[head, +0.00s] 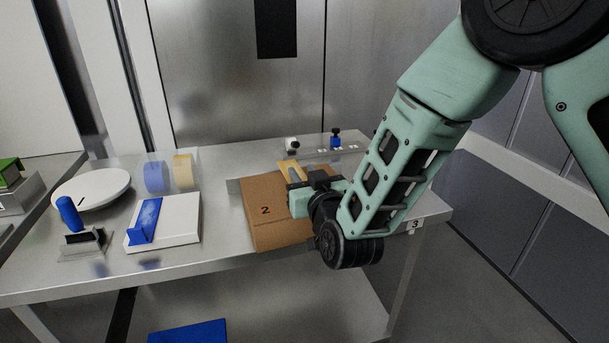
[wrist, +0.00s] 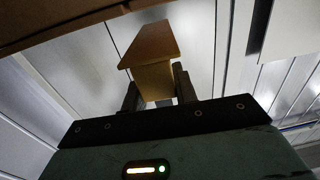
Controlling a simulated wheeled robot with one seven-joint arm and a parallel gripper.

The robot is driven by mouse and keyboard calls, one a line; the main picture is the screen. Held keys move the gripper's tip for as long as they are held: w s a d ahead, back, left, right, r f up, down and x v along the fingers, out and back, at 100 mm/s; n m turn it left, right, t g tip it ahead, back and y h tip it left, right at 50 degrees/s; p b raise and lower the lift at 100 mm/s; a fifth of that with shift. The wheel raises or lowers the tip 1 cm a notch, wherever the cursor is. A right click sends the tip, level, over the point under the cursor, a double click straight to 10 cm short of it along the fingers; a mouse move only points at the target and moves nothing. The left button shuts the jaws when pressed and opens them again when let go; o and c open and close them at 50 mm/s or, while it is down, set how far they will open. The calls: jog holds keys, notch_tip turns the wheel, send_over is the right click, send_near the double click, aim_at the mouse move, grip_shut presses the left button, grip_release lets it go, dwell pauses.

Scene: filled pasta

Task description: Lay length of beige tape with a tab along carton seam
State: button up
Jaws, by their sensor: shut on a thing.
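The brown carton (head: 262,228), marked 2, lies on the steel table towards its right half. My gripper (head: 299,184) is over the right part of the carton and hides some of its top. It is shut on the beige tape (head: 289,170), whose end shows just beyond the fingers. In the wrist view the beige tape (wrist: 151,41) stands out between the two fingers of my gripper (wrist: 158,90), with a bent-down part, likely the tab, between them. A brown surface (wrist: 50,22), likely the carton, crosses the top left there. I cannot tell whether the tape touches the carton.
On the steel table (head: 200,262), blue (head: 155,177) and beige (head: 183,171) tape rolls stand at the back. Small knobs (head: 335,139) stand behind the carton.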

jog(key=shift+f+b, duration=1.1)
jog(key=shift+b, duration=0.5)
dwell(0.8)
jog(key=o, duration=1)
jog(key=p+v, duration=1)
jog(key=v, duration=0.7)
jog(key=shift+s+d, duration=0.15)
